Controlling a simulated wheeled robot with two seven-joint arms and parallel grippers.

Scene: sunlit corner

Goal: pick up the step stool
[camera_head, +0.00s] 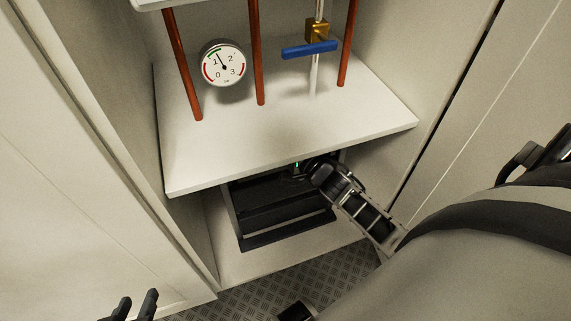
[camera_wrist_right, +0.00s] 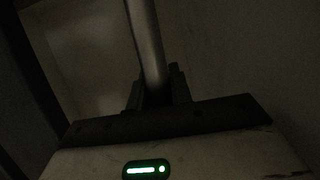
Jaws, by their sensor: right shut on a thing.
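The step stool (camera_head: 283,215), black with dark treads, stands in the low compartment of the cupboard, beneath the white shelf. Its upper part is hidden by the shelf and by my right arm. My right gripper reaches in under the shelf at the stool's top; its fingertips are hidden in the head view. In the dark right wrist view my right gripper (camera_wrist_right: 155,88) is shut around a grey metal tube of the step stool (camera_wrist_right: 145,38). My left gripper (camera_head: 135,306) shows at the bottom left, its two dark fingers apart and empty, away from the stool.
The white shelf (camera_head: 230,155) overhangs the stool closely. Above it are copper pipes (camera_head: 257,60), a pressure gauge (camera_head: 223,62) and a blue valve lever (camera_head: 309,49). Cupboard side walls stand close on both sides. Metal tread-plate floor (camera_head: 265,298) shows bare in front.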

